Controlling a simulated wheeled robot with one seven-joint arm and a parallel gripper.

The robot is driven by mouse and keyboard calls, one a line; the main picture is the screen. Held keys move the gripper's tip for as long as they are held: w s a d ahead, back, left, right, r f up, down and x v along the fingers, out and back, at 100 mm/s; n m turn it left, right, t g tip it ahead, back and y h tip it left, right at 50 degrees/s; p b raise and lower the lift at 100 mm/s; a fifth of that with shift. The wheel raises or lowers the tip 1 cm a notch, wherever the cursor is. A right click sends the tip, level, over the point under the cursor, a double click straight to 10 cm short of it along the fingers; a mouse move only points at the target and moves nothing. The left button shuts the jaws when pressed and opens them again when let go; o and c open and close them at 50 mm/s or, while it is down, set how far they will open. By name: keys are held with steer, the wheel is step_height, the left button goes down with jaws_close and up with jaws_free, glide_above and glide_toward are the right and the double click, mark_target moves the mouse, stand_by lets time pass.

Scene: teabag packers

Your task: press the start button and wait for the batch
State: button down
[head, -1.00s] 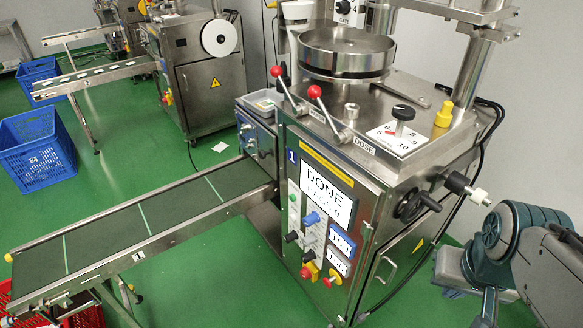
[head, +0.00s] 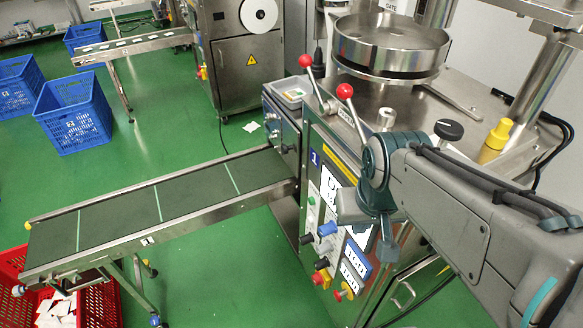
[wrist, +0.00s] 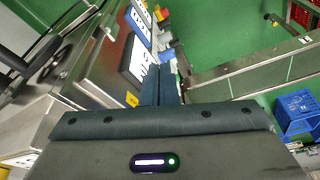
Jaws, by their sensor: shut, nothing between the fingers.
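The packer marked 1 (head: 400,85) stands right of centre, with its control panel (head: 316,222) facing the conveyor side. A small green button (head: 311,201) shows on the panel's left edge. Below it are a blue knob (head: 327,229), black knobs and a red button (head: 321,262). My arm hides most of the display (head: 330,184), so its text is not readable. My gripper (head: 386,252) is in front of the panel, to the right of the green button and apart from it. In the wrist view its dark fingers (wrist: 160,84) are shut and empty, pointing toward the panel area.
A conveyor (head: 150,205) runs left from the packer to a red crate (head: 100,295) with white packets. Blue crates (head: 75,115) and a second packer (head: 240,75) stand behind. Red-tipped levers (head: 345,91) rise from the packer's top.

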mark_target(311, 201)
steer(key=shift+s+d, duration=0.1)
steer(key=shift+s, duration=0.05)
steer(key=w+a+f+t+b, duration=0.4)
steer(key=w+a+f+b, duration=0.2)
steer(key=w+f, duration=0.5)
steer(key=w+a+f+t+b, duration=0.3)
steer(key=w+a+f+b, duration=0.4)
steer(key=w, duration=0.5)
steer(key=w+a+f+t+h+b, duration=0.1)
steer(key=w+f+t+h+b, duration=0.35)
steer(key=f, duration=0.55)
steer(key=s+a+t+h+b, duration=0.1)
steer(key=s+t+h+b, duration=0.1)
steer(key=s+t+h, duration=0.1)
steer(key=s+a+f+t+h+b, duration=0.1)
steer(key=t+b, duration=0.1)
steer(key=shift+s+a+n, duration=0.15)
steer(key=shift+a+n, duration=0.15)
steer(key=shift+n, duration=0.1)
steer(key=shift+d, duration=0.1)
steer(key=w+d, duration=0.3)
steer(key=d, duration=0.5)
steer(key=shift+w, duration=0.2)
